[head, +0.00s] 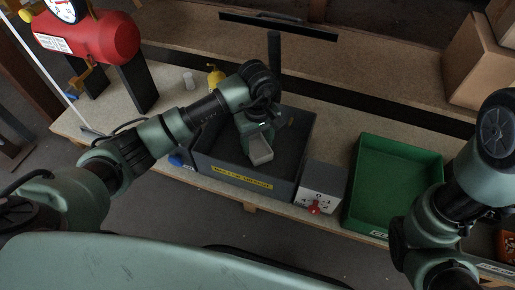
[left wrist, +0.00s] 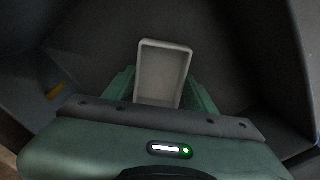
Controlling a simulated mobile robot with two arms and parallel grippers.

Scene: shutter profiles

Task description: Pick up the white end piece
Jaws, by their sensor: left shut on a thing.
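My left gripper (left wrist: 162,95) reaches down into the dark grey bin and is shut on the white end piece (left wrist: 163,72). The piece looks like a small, pale, open-topped rectangular box, and its lower part is hidden between the fingers. In the head view the white end piece (head: 260,150) shows below my left gripper (head: 257,136), over the inside of the grey bin (head: 203,172). I cannot tell whether the piece touches the bin floor. My right arm stands at the right of the head view, and its gripper is not visible.
A green bin (head: 395,172) stands right of the grey bin, with a grey switch box with a red knob (head: 318,192) between them. A red tank (head: 95,38) stands at the back left. A black monitor (head: 290,28) rises behind the grey bin. A cardboard box (head: 475,68) is at the right.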

